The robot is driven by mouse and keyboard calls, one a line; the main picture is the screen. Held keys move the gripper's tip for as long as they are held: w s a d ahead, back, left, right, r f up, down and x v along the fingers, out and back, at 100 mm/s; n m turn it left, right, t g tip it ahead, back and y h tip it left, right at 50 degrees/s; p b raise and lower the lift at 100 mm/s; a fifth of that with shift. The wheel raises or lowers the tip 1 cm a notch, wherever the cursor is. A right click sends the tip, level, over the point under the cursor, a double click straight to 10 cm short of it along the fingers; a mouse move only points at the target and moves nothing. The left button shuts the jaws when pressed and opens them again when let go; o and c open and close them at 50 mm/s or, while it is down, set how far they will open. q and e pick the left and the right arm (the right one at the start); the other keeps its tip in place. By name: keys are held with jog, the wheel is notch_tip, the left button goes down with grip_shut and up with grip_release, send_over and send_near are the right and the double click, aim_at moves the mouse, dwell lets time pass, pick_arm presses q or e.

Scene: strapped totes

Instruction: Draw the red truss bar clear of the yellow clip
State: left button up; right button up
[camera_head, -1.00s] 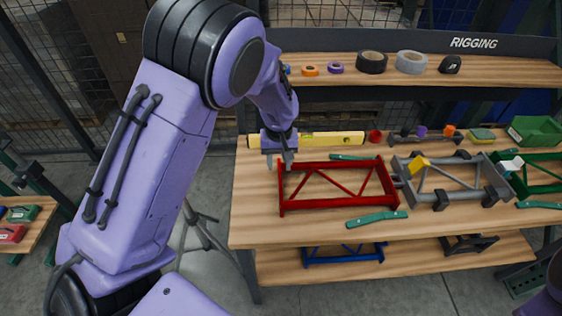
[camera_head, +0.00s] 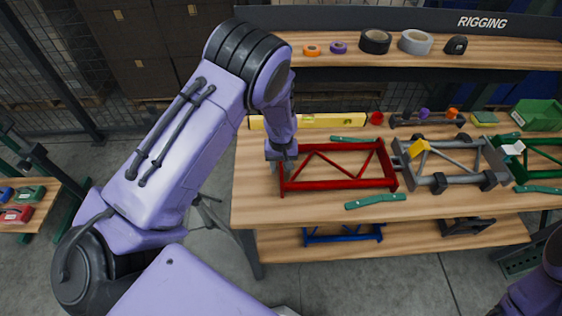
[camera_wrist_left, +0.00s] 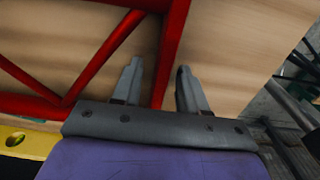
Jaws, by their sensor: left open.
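The red truss bar (camera_head: 340,184) lies flat on the wooden bench, and its right end meets a grey truss (camera_head: 462,180). The yellow clip (camera_head: 418,148) sits on the grey truss near that joint. My left gripper (camera_head: 281,165) is at the far left end of the red truss, low over its end rail. In the left wrist view the open fingers (camera_wrist_left: 160,82) stand on either side of that red rail (camera_wrist_left: 172,45), with a gap to the right finger. The fingertips are partly hidden in the head view. My right gripper is out of view.
Green handles (camera_head: 375,201) lie in front of and behind the red truss. A yellow level (camera_head: 330,121) and a red roll (camera_head: 376,118) lie behind it. A green truss (camera_head: 540,160) is at the right. The bench (camera_head: 250,215) is bare in front and at left.

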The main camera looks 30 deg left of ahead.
pick_arm(q)
grip_shut()
dwell(1.4)
